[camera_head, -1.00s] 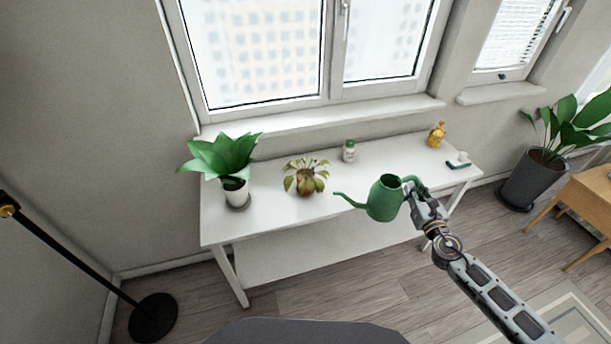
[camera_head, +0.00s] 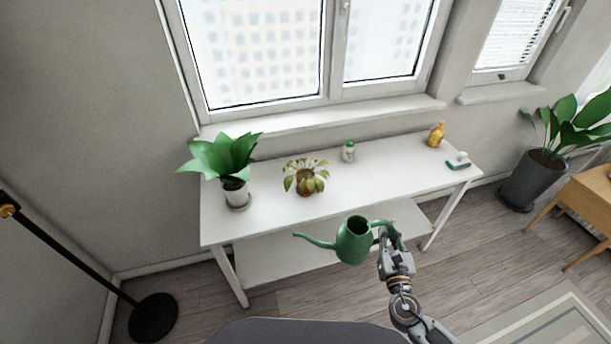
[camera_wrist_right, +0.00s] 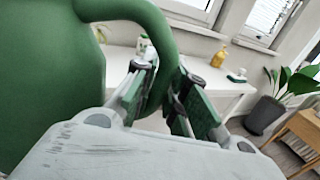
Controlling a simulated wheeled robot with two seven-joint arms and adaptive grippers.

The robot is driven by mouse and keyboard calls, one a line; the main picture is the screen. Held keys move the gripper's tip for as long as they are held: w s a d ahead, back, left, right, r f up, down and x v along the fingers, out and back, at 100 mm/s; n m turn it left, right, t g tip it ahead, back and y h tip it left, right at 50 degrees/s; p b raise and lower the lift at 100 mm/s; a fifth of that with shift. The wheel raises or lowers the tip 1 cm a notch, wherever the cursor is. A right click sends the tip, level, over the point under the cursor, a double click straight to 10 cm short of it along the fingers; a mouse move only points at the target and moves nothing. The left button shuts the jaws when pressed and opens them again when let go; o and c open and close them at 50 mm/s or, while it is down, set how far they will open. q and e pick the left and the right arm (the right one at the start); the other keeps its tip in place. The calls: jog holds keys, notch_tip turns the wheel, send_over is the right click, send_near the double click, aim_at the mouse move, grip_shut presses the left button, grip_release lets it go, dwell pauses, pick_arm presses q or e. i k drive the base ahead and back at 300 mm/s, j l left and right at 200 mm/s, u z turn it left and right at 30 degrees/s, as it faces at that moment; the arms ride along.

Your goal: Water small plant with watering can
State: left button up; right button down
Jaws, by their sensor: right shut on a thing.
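The green watering can (camera_head: 354,241) is in the air in front of the white table, its spout pointing left. My right gripper (camera_head: 388,236) is shut on its handle. In the right wrist view the can's body (camera_wrist_right: 45,80) fills the left side, and the right gripper's fingers (camera_wrist_right: 165,95) close around the curved handle. The small plant (camera_head: 305,176), with drooping yellow-green leaves and a brown pot, stands on the table, up and left of the can. The spout tip is below the plant in the picture, apart from it. My left gripper is not in view.
A floor lamp (camera_head: 153,315) stands at left, a big potted plant (camera_head: 532,178) at right.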

aim_at(307, 185)
jog(key=i+l+u, duration=0.2)
jog(key=l+u, duration=0.25)
jog(key=l, duration=0.2)
jog(key=l+u, duration=0.45)
jog(key=l, duration=0.2)
jog(key=l+u, duration=0.45)
jog(key=l, duration=0.3)
jog(key=k+l+u, duration=0.15)
jog(key=l+u, duration=0.3)
jog(key=l, duration=0.2)
